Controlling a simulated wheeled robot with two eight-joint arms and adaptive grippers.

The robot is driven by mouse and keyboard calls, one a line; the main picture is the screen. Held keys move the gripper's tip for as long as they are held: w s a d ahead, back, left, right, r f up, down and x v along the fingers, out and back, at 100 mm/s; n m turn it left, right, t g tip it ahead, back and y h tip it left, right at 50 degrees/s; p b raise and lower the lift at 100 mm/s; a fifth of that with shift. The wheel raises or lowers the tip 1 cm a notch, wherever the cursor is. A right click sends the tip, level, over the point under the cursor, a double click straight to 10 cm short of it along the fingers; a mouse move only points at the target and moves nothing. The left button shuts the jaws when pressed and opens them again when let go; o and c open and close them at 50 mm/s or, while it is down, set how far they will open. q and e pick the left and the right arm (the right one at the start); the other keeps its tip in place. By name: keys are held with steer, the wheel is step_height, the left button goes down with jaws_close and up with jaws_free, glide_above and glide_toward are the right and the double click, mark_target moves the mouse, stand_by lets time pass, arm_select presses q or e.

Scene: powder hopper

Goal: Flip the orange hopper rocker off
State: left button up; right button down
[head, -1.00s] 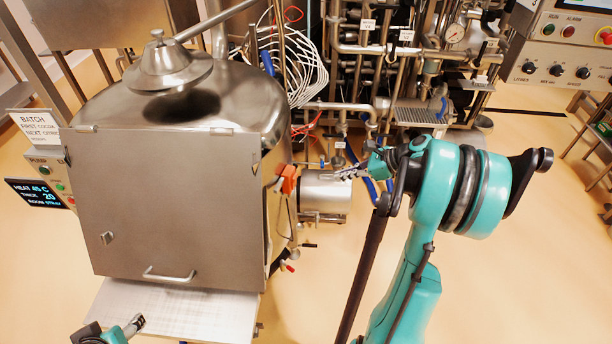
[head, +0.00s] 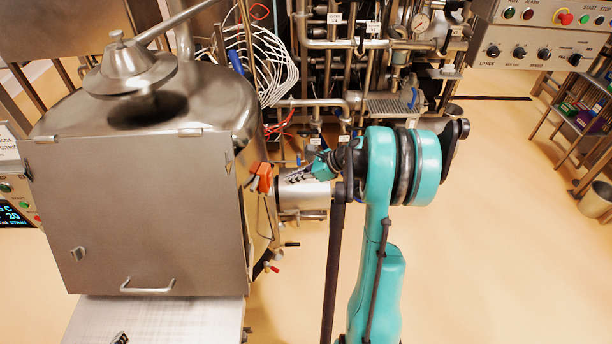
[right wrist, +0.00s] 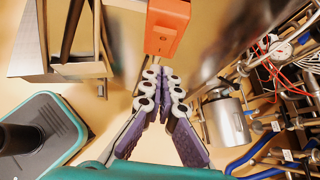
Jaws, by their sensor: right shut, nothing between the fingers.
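The orange hopper rocker housing (head: 262,178) sits on the right side of the steel hopper (head: 140,215). In the right wrist view the orange housing (right wrist: 167,25) is straight ahead, just beyond the fingertips. Its rocker position cannot be made out. My right gripper (head: 292,177) is shut and empty, a short gap to the right of the housing. In the right wrist view its fingers (right wrist: 163,75) are together, pointing at the housing's lower end. Only a fingertip of my left gripper (head: 121,338) shows at the bottom edge, so its state is unclear.
A steel cylinder (head: 304,196) lies behind my right gripper. Pipework with a gauge (head: 422,20) and coiled white hoses (head: 268,65) stand behind. A control panel (head: 540,35) hangs at upper right.

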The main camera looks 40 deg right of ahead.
mark_target(272, 176)
steer(key=shift+w+a+r, duration=0.2)
steer(key=shift+w+a, duration=0.3)
steer(key=shift+w, duration=0.2)
steer(key=shift+w+a+r, duration=0.15)
steer(key=shift+w+a, duration=0.35)
steer(key=shift+w, duration=0.2)
steer(key=shift+w+a+r, duration=0.2)
steer(key=shift+w+a, duration=0.15)
steer(key=shift+d, duration=0.1)
steer(key=shift+r, duration=0.1)
steer(key=shift+r+p, duration=0.35)
steer(key=shift+r, duration=0.35)
steer(key=shift+s, duration=0.1)
